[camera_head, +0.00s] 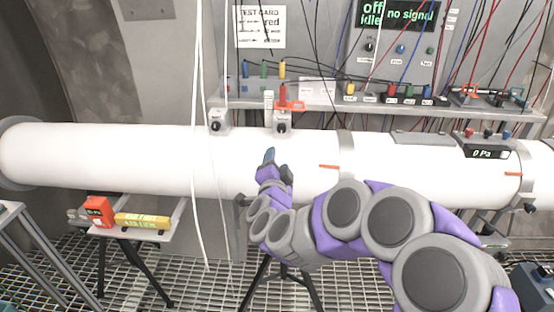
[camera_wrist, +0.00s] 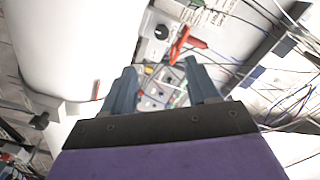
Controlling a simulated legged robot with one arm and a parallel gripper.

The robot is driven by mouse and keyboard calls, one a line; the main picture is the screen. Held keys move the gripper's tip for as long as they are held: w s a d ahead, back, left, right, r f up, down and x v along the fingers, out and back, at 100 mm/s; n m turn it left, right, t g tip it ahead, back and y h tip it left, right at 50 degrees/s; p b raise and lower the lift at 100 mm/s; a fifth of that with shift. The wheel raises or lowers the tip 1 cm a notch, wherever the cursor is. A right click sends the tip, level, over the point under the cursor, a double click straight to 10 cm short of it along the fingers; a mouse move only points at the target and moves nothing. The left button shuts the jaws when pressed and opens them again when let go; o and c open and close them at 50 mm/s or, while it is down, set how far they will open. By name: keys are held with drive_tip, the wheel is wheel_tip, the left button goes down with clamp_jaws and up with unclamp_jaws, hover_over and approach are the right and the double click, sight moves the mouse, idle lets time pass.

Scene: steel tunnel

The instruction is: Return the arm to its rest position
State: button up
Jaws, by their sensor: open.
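My arm, purple and grey, reaches in from the lower right in the head view. My gripper (camera_head: 270,157) is in front of the white pipe (camera_head: 100,158), a little below the red-handled valve (camera_head: 283,101) on the pipe's top. In the wrist view my gripper (camera_wrist: 165,88) shows two blue-grey fingers set apart with nothing held between them. The red handle (camera_wrist: 181,44) lies beyond the fingertips. I cannot tell how far the fingers are from the pipe.
A panel with a display (camera_head: 398,15) and many hanging cables stands behind the pipe. A small table (camera_head: 178,217) holds a red box (camera_head: 98,211) and a yellow case (camera_head: 142,222). White cords (camera_head: 198,200) hang left of my gripper. The grated floor (camera_head: 205,285) shows below.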

drive_tip(key=s+a+f+n+g+y, duration=0.25)
drive_tip(key=s+n+g+y, duration=0.55)
drive_tip(key=s, duration=0.8)
drive_tip(key=s+d+f+n+g+h, duration=0.1)
drive_tip(key=s+d+g, duration=0.3)
drive_tip(key=s, duration=0.6)
drive_tip(key=s+d+f+n+g+h, duration=0.1)
drive_tip(key=s+d+g+h, duration=0.3)
drive_tip(key=s+d, duration=0.4)
drive_tip(key=s+d+f+n+g+h, duration=0.1)
drive_tip(key=s+d, duration=0.5)
drive_tip(key=s, duration=0.6)
wheel_tip(320, 180, down, 3)
drive_tip(key=g+h, duration=0.1)
drive_tip(key=g, duration=0.1)
drive_tip(key=shift+s+d+r+n+g, duration=0.2)
drive_tip(key=shift+s+d+n+g, duration=0.1)
drive_tip(key=shift+s+n+g, duration=0.1)
